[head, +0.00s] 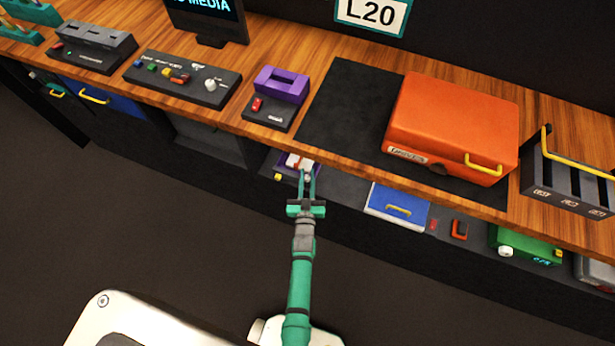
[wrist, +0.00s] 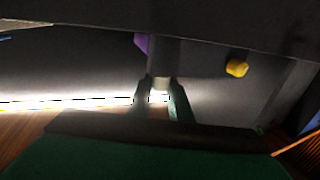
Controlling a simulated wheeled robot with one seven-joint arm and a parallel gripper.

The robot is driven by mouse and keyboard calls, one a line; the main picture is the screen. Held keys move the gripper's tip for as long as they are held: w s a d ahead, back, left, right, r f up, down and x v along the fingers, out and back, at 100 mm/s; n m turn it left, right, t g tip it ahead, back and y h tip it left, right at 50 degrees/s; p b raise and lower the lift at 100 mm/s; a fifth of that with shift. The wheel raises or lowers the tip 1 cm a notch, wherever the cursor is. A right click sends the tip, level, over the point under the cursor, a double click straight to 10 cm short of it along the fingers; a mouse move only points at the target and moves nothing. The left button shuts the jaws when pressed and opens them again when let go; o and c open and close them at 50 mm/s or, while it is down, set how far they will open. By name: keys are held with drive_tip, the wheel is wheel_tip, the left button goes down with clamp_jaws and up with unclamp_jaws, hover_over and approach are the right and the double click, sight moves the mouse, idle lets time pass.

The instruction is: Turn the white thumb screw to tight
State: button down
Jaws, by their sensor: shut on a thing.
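The white thumb screw (head: 300,161) shows as a small pale piece at the front of a purple unit on the lower level, below the wooden counter's edge. My gripper (head: 306,172) reaches up to it from the front, its two green fingers closed around it. In the wrist view, my gripper (wrist: 158,86) has its fingers on both sides of a bright white piece (wrist: 158,98). The fingers and glare hide most of its shape, so I cannot tell how far it is turned.
A yellow knob (wrist: 237,68) sits close beside the fingers in the wrist view. The wooden counter (head: 345,167) overhangs the gripper. A blue box (head: 383,214) and a green box (head: 515,239) lie to the right on the lower level. The floor in front is clear.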

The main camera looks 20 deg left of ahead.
drive_tip(key=shift+d+m+t+h, duration=0.15)
drive_tip(key=shift+m+t+h, duration=0.25)
drive_tip(key=shift+m+h, duration=1.5)
drive_tip(key=h, duration=0.2)
drive_tip(key=shift+h, duration=0.3)
drive_tip(key=shift+m+h, duration=1.1)
drive_tip(key=shift+h, duration=0.3)
drive_tip(key=shift+m+g+h, duration=0.9)
drive_tip(key=shift+m+h, duration=0.4)
drive_tip(key=shift+h, duration=0.6)
drive_tip(key=shift+m+g+h, duration=0.9)
drive_tip(key=shift+m+h, duration=0.2)
drive_tip(key=shift+h, duration=0.4)
drive_tip(key=shift+m+g+h, duration=0.8)
drive_tip(key=shift+h, duration=0.2)
drive_tip(key=c, duration=1.6)
unclamp_jaws()
